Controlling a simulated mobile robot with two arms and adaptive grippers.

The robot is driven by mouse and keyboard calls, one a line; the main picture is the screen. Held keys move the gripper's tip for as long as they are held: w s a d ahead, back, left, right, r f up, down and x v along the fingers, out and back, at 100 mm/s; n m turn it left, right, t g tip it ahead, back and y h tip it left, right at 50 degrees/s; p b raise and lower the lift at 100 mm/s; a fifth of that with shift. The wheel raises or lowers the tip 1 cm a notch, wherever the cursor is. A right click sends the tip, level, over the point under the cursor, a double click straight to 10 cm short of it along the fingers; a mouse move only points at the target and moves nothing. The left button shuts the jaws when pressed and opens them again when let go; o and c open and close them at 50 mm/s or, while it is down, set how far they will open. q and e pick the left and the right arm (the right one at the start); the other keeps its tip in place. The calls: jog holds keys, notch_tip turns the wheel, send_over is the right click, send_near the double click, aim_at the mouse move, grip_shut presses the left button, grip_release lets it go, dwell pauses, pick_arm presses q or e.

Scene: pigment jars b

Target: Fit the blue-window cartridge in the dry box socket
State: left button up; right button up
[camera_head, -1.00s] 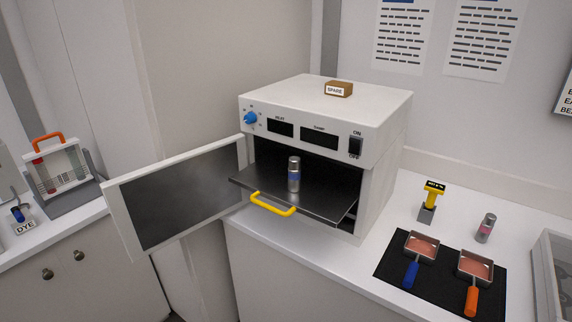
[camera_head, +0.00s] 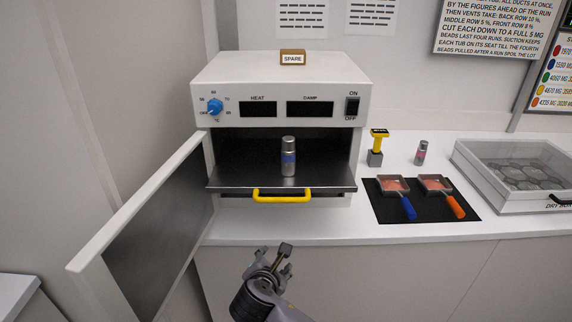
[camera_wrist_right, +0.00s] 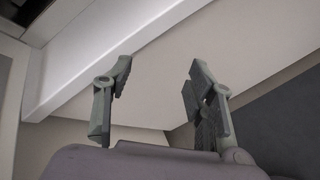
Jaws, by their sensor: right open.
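The blue-window cartridge (camera_head: 289,157), a silver cylinder with a blue band, stands upright on the pulled-out dark tray (camera_head: 240,178) of the white oven (camera_head: 280,80). The dry box (camera_head: 530,195) is at the right edge with round shapes inside under a clear cover; it is partly cut off. My right gripper (camera_head: 277,262) is in front of the counter, below the oven tray and apart from the cartridge. In the right wrist view its fingers (camera_wrist_right: 160,95) are spread and empty beside the counter edge. My left gripper is not in view.
The oven door (camera_head: 150,230) is swung open at left. A yellow handle (camera_head: 283,196) juts from the tray front. A pink-banded cylinder (camera_head: 421,153), a yellow-topped tool (camera_head: 377,145) and two pans on a black mat (camera_head: 430,211) stand right. The counter front before the oven is clear.

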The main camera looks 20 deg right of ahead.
aim_at(287, 153)
jog(key=r+n+t+h, duration=0.1)
jog(key=r, duration=0.5)
jog(key=s+r+n+t+h, duration=0.1)
jog(key=r, duration=0.5)
jog(key=r+n+t, duration=0.1)
jog(key=r+n, duration=0.1)
jog(key=r, duration=0.4)
jog(key=shift+s+a+t+h+b, duration=0.3)
jog(key=shift+a+h+b, duration=0.1)
notch_tip(287, 153, up, 7)
jog(key=n+t+h, duration=0.2)
jog(key=n, duration=0.1)
jog(key=p+x, duration=0.2)
jog(key=x, duration=0.8)
jog(key=shift+w+d+f, duration=0.15)
jog(key=shift+w, duration=0.1)
jog(key=p+x, duration=0.1)
jog(key=x, duration=0.1)
jog(key=f+p+x, duration=0.1)
jog(key=x, duration=0.2)
jog(key=shift+w, duration=0.1)
jog(key=shift+w+d+f, duration=0.1)
jog(key=shift+w+d, duration=0.1)
jog(key=shift+w, duration=0.1)
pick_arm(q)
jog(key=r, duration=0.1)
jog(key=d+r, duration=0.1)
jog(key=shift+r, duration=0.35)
pick_arm(e)
jog(key=shift+c, duration=0.2)
